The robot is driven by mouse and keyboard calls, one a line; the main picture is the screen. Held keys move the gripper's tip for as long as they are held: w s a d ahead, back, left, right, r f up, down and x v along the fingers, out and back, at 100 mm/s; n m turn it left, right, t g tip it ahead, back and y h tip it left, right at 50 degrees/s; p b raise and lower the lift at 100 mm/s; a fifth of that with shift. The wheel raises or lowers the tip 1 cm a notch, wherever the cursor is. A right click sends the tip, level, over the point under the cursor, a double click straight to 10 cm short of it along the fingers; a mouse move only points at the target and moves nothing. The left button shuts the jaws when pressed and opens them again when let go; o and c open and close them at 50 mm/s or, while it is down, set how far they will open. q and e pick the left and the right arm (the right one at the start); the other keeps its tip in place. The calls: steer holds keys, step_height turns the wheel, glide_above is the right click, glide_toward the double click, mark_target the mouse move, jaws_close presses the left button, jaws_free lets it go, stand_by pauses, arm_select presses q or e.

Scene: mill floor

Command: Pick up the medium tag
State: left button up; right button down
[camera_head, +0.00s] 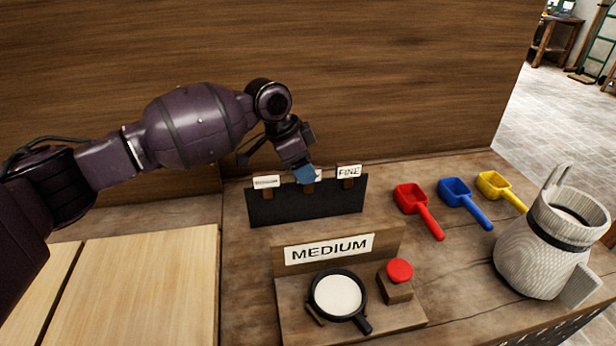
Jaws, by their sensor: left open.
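A black rack (300,207) stands on the bench with three white tags on brown stems along its top. The middle tag (319,176) is mostly hidden behind my left gripper, so its word cannot be read. The left tag (266,181) has small blurred lettering, and the right tag (348,171) reads FINE. My left gripper (306,175) is open, with a blue fingertip right at the middle tag. Whether it touches the tag cannot be told. My right gripper is not in view.
A MEDIUM sign (330,248) stands before the rack, behind a round black-rimmed pan (338,294) and a red button (400,271). Red (411,197), blue (456,191) and yellow (494,184) scoops and a ribbed jug (536,250) are at right. A wooden wall rises behind.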

arm_select(q)
steer(key=x, duration=0.3)
steer(key=shift+w, duration=0.1)
steer(key=shift+r, duration=0.1)
steer(key=c, duration=1)
